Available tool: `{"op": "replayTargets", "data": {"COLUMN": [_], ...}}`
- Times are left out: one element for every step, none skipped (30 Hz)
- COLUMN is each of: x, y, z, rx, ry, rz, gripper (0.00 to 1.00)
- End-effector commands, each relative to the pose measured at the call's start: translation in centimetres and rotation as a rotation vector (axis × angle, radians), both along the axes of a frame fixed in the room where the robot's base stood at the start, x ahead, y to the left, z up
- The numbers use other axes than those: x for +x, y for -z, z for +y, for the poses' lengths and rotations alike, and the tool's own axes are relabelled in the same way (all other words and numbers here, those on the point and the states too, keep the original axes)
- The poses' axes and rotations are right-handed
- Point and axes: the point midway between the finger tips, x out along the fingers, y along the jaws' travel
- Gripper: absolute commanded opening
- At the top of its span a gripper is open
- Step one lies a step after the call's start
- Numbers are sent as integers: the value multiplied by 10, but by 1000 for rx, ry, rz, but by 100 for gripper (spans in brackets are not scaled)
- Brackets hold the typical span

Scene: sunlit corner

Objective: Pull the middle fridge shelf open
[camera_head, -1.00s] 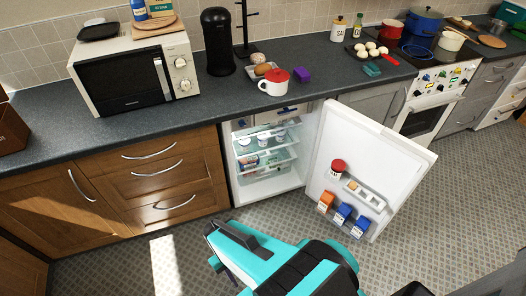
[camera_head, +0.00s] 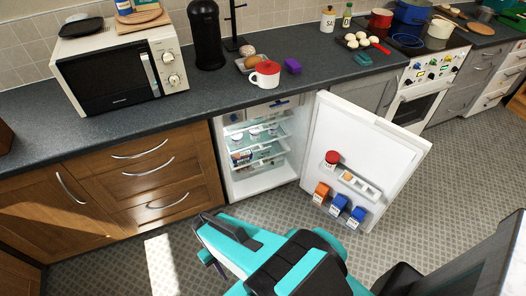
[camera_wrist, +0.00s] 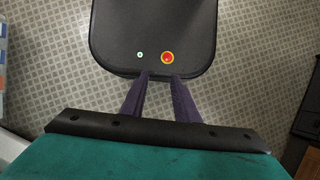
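The small white fridge (camera_head: 222,160) under the counter stands open. Its door (camera_head: 372,140) is swung out to the right. Inside are several glass shelf levels; the middle shelf (camera_head: 262,152) carries small packages and jars. My gripper (camera_wrist: 157,78) shows in the wrist view with its two dark fingers apart and nothing between them. It points down over my own black base and the floor. In the head view my teal arm is in front of and below the fridge, and the gripper is apart from the shelf. The fingertips are mostly hidden there.
The fridge door's racks hold a red-lidded jar (camera_head: 332,158) and several cartons (camera_head: 340,204). Wooden drawers (camera_head: 150,175) flank the fridge on the left. A dark-sided block with a grey top (camera_head: 490,262) stands at lower right. The patterned floor (camera_head: 190,245) before the fridge is free.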

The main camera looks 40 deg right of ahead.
Motion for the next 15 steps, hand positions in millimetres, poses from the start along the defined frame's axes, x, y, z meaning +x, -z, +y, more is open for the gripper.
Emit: {"op": "replayTargets", "data": {"x": [7, 11, 17, 22, 27, 34, 39, 45, 53, 58, 64, 72, 78, 84, 92], "y": [14, 19, 26, 31, 36, 43, 48, 53, 60, 65, 69, 75, 79, 83, 89], "z": [4, 5, 6, 6, 6, 7, 6, 6, 6, 5, 5, 4, 3, 2, 0], "rx": [14, 24, 39, 52, 63, 81, 93, 107, 125, 137, 151, 168, 181, 194, 209], "ry": [20, 35, 56, 74, 93, 118, 137, 158, 183, 202, 222, 248, 268, 286, 312], "rz": [-8, -13, -20, -26, -33, -42, -50, -58, -68, -76, -85, -97, -106, -115, -128], "gripper": [28, 28, 28, 28, 28, 28, 28, 28, 28, 28, 28, 28, 28, 28, 28]}}
